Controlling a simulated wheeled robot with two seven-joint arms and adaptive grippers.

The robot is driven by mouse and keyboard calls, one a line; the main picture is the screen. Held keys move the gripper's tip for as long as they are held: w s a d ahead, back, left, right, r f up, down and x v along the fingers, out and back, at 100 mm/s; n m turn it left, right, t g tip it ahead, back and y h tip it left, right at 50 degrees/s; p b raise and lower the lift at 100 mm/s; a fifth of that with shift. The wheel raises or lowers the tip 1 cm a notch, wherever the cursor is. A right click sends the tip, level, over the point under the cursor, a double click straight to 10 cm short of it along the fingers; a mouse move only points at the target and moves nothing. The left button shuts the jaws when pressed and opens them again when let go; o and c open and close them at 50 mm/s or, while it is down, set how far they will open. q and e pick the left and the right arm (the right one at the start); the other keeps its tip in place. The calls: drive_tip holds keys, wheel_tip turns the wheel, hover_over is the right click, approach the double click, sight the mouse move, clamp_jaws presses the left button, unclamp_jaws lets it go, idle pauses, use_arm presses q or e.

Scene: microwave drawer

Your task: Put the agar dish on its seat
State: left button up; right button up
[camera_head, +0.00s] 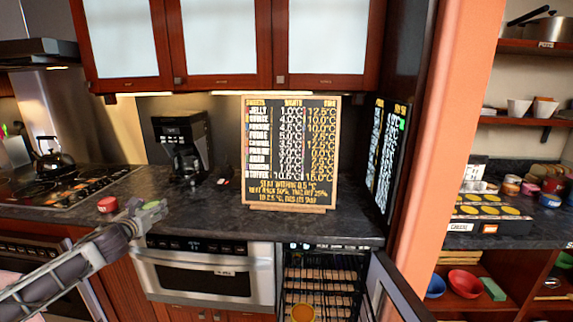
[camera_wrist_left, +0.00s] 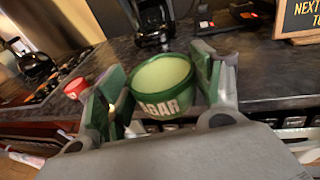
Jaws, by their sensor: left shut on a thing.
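The agar dish (camera_wrist_left: 163,85) is a small green cup with a pale green top and the word AGAR on its front. My left gripper (camera_wrist_left: 160,95) is shut on it, one green-padded finger on each side. In the head view my left gripper (camera_head: 140,217) holds the dish (camera_head: 153,205) upright over the counter's front edge, above the microwave drawer (camera_head: 205,270). I cannot tell which spot is the dish's seat. My right gripper is not in view.
A red pot (camera_head: 108,204) stands on the dark counter (camera_head: 250,222) left of the gripper. A coffee maker (camera_head: 181,145) and menu board (camera_head: 290,150) stand behind. An open rack cabinet (camera_head: 325,278) with an orange dish (camera_head: 303,312) is lower right; its door (camera_head: 395,285) stands open.

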use_arm(q)
drive_tip(key=shift+s+d+f, duration=0.25)
drive_tip(key=shift+d+f, duration=0.25)
drive_tip(key=shift+d, duration=0.05)
drive_tip(key=s+d+f+m+h+p, duration=0.1)
drive_tip(key=s+d+f, duration=0.3)
drive_tip(key=d+f, duration=0.3)
drive_tip(key=s+d+f+h+p, duration=0.1)
drive_tip(key=s+d+f, duration=0.4)
drive_tip(key=d+f, duration=0.2)
drive_tip(key=s+d+f+p, duration=0.1)
drive_tip(key=s+d+f, duration=0.1)
drive_tip(key=s+d, duration=0.2)
drive_tip(key=s+d+f, duration=0.3)
drive_tip(key=s+d, duration=0.1)
drive_tip(key=s, duration=0.7)
drive_tip(key=shift+d+f+p, duration=0.25)
drive_tip(key=shift+f+p, duration=0.05)
drive_tip(key=shift+p, duration=0.05)
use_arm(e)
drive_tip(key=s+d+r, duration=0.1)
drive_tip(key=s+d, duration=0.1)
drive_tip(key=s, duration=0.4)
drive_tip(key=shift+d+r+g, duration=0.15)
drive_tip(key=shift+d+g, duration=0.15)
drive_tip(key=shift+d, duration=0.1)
use_arm(q)
drive_tip(key=shift+r, duration=0.1)
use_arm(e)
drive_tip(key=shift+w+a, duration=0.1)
